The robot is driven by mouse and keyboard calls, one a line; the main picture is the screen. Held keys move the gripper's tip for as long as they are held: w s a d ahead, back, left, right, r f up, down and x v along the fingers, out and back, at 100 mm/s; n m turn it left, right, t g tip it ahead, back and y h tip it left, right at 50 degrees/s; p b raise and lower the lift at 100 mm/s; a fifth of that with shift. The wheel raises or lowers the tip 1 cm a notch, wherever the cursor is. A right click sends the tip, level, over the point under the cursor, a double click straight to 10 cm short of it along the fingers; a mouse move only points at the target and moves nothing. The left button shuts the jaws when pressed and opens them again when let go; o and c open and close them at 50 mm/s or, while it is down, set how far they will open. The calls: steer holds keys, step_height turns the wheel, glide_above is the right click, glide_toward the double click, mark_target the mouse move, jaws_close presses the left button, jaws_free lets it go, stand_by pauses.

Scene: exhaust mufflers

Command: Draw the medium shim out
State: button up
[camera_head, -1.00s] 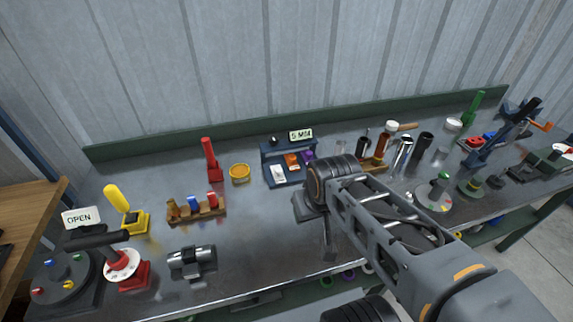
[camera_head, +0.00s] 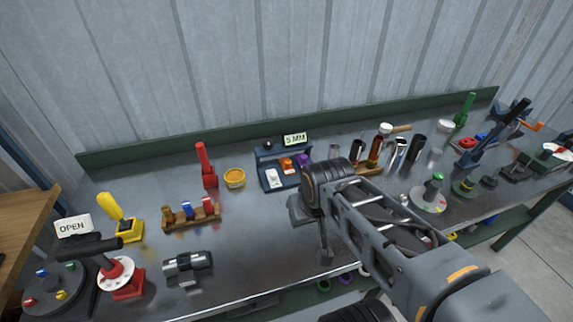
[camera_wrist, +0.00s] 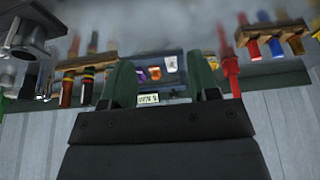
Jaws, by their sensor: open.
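A blue shim rack (camera_head: 265,173) stands toward the back of the bench under a "5 MM" sign (camera_head: 295,139). It holds a white shim (camera_head: 273,178), an orange shim (camera_head: 287,164) and a purple shim (camera_head: 304,160). The orange one sits between the other two; no size marks are readable on them. In the wrist view, which is upside down, the purple (camera_wrist: 141,74), orange (camera_wrist: 155,73) and white (camera_wrist: 171,64) shims show between the fingers. My gripper (camera_wrist: 162,75) is open and empty, its green fingers apart from the rack.
A red upright clamp (camera_head: 206,167) and a yellow ring (camera_head: 234,177) stand left of the rack. A wooden block with coloured pieces (camera_head: 193,214) is nearer the front left. A wooden rack of tubes (camera_head: 369,170) stands right.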

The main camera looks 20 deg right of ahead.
mark_target(288, 162)
steer(key=w+d+f+m+t+y+p, duration=0.1)
steer(key=w+d+f+m+y, duration=0.1)
steer(key=w+m, duration=0.3)
steer(key=w+d+f+m+t+y+p, duration=0.1)
steer(key=w+f+m, duration=0.4)
steer(key=m, duration=0.6)
steer(key=w+d+f+m+t+y+p, duration=0.1)
steer(key=w+d+f+m+t+y, duration=0.1)
steer(key=w+d+f+m+y, duration=0.2)
steer(key=shift+w+d+f+m+t+p, duration=0.1)
steer(key=shift+w+d+m+t+p, duration=0.1)
steer(key=shift+w+m, duration=0.8)
steer(key=shift+w+d+m+t+p, duration=0.15)
steer(key=shift+w+m, duration=0.45)
steer(key=shift+m, duration=0.7)
steer(key=w+d+r+m+t+h, duration=0.2)
steer(key=w+d+m+t, duration=0.25)
steer(key=m, duration=0.25)
steer(key=shift+g, duration=0.3)
steer(key=p+x, duration=0.1)
steer(key=x, duration=0.6)
steer(key=p+x, duration=0.1)
steer(key=x, duration=0.6)
steer(key=shift+a+r, duration=0.15)
steer(key=shift+a, duration=0.1)
